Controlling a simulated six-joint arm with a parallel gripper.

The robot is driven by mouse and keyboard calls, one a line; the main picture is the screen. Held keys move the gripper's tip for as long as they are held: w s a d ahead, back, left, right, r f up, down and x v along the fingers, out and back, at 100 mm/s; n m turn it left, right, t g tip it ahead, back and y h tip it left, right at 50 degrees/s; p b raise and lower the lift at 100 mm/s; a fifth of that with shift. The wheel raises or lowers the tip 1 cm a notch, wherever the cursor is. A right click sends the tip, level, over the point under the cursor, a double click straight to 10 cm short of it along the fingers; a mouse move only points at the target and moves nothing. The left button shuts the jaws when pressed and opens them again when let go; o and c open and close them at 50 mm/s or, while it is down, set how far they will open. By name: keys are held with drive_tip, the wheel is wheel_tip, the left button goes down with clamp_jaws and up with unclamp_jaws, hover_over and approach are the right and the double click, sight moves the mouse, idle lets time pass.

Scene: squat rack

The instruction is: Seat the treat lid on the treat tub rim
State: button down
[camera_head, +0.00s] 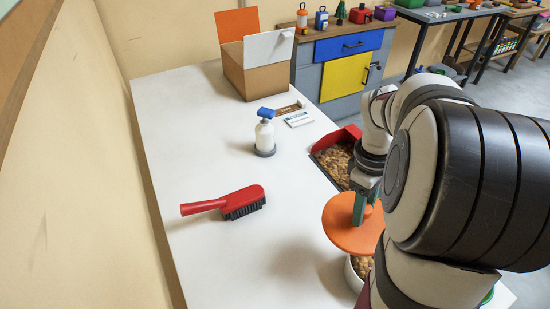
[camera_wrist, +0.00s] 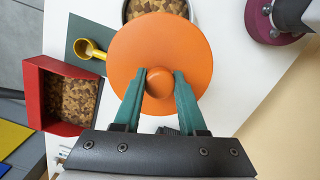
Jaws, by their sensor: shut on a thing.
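The treat lid is an orange disc (camera_head: 345,234) with a round knob; it also shows in the wrist view (camera_wrist: 195,48). My gripper (camera_head: 363,203) is shut on the knob, and its green fingers press on both sides of it in the wrist view (camera_wrist: 158,84). The lid is held above the table, tilted in the head view. The treat tub (camera_head: 353,277) is a pale round tub with brown treats inside. It stands below the lid and shows at the top of the wrist view (camera_wrist: 192,8). The lid covers part of the tub, and the gap between them cannot be judged.
A red bin (camera_head: 347,132) of brown kibble and a yellow scoop (camera_wrist: 88,49) on a dark mat lie beside the tub. A red brush (camera_head: 236,203), a spray bottle (camera_head: 264,136) and an open cardboard box (camera_head: 258,75) stand on the white table (camera_head: 200,120). The table's left side is mostly clear.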

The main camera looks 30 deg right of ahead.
drive_tip(key=s+d+f+n, duration=0.1)
drive_tip(key=s+d+f, duration=0.1)
drive_tip(key=s, duration=0.4)
drive_tip(key=shift+s+d+f, duration=0.15)
drive_tip(key=shift+s+d, duration=0.25)
drive_tip(key=shift+d, duration=0.35)
drive_tip(key=shift+f, duration=2)
drive_tip(key=shift+f, duration=1.45)
idle(0.4)
drive_tip(key=shift+c, duration=2)
unclamp_jaws()
wheel_tip(320, 180, up, 16)
drive_tip(key=w, duration=0.1)
drive_tip(key=shift+w+a+f, duration=0.2)
drive_tip(key=shift+w+a, duration=0.1)
drive_tip(key=shift+a, duration=0.15)
drive_tip(key=shift+a, duration=0.1)
